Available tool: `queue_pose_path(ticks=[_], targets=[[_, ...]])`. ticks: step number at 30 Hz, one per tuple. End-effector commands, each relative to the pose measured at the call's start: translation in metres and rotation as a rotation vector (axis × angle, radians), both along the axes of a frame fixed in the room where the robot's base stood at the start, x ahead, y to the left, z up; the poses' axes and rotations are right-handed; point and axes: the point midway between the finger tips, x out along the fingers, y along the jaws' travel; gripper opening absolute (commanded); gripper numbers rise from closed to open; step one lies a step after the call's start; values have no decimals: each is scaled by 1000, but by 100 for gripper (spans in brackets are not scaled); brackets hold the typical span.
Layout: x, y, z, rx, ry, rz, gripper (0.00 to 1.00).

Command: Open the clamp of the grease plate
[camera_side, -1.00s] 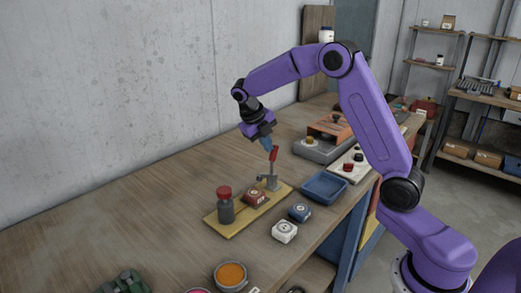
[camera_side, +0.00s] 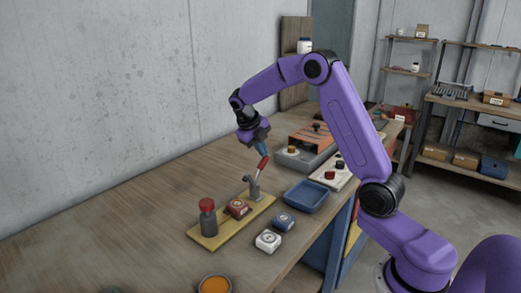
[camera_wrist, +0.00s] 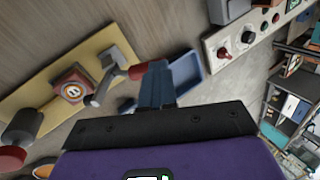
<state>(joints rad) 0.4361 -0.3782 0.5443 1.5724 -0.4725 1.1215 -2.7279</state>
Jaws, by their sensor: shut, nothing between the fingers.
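The yellow grease plate (camera_side: 212,234) lies on the bench and carries a grey clamp post (camera_side: 254,191) with a red-handled lever (camera_side: 263,164). The lever leans up and to the right. A red block (camera_side: 237,208) and a grey bottle with a red cap (camera_side: 207,220) stand on the plate. My gripper (camera_side: 262,150) is shut and empty, its tips just above the lever's red end; whether they touch is unclear. In the wrist view my blue fingers (camera_wrist: 156,85) are close to the red lever (camera_wrist: 102,86), right of the plate (camera_wrist: 75,55).
A blue tray (camera_side: 305,198) lies right of the clamp. A control panel (camera_side: 340,178) stands behind the tray. The bench left of the plate is clear.

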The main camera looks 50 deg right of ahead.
Motion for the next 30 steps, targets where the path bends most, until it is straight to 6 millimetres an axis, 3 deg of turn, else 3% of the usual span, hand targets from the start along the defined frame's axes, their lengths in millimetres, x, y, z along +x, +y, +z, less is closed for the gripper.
queue_pose_path(ticks=[1, 19, 28, 29, 30], targets=[[-3, -16, -8, -6, 7, -13, 0], [-3, -14, -6, -7, 8, -12, 0], [7, 21, 30, -5, -4, 4, 0], [7, 24, 35, -5, -6, 4, 0], [8, 14, 43, -5, -6, -4, 0]])
